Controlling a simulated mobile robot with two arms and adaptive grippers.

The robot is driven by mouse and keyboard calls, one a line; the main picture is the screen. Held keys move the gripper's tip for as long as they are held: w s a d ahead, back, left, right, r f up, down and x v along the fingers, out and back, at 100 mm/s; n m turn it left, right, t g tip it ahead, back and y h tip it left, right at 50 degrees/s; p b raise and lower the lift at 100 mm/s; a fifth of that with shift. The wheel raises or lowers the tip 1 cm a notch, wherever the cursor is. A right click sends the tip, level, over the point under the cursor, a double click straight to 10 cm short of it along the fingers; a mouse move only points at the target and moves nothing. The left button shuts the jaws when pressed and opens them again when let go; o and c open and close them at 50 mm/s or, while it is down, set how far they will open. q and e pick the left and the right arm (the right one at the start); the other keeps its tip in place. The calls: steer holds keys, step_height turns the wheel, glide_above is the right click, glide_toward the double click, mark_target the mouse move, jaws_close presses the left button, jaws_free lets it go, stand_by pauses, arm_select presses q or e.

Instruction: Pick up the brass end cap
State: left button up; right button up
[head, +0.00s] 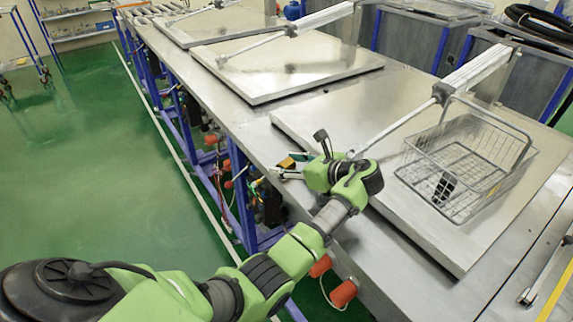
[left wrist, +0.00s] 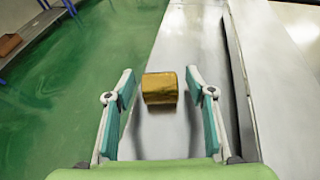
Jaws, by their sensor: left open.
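The brass end cap (left wrist: 159,89) is a small gold-brown block-like piece on the narrow grey metal strip of the bench. In the left wrist view it appears between the two fingertips of my left gripper (left wrist: 160,78), with a gap on each side. The gripper is open and empty. In the head view the cap (head: 286,162) shows as a small yellow-gold patch by the bench's left edge, partly hidden by my left gripper (head: 288,173). I cannot tell how far the fingertips are above the bench. My right gripper is not in view.
A wire basket (head: 465,165) stands on the near metal lid (head: 430,228), right of my left arm. More flat lids (head: 285,70) with struts lie farther along the bench. Grey bins (head: 410,38) stand behind. Green floor (head: 110,170) is open at left.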

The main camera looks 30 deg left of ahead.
arm_select(q)
steer(key=shift+d, duration=0.1)
steer(key=shift+c, duration=0.4)
jaws_close()
steer(key=shift+r, duration=0.1)
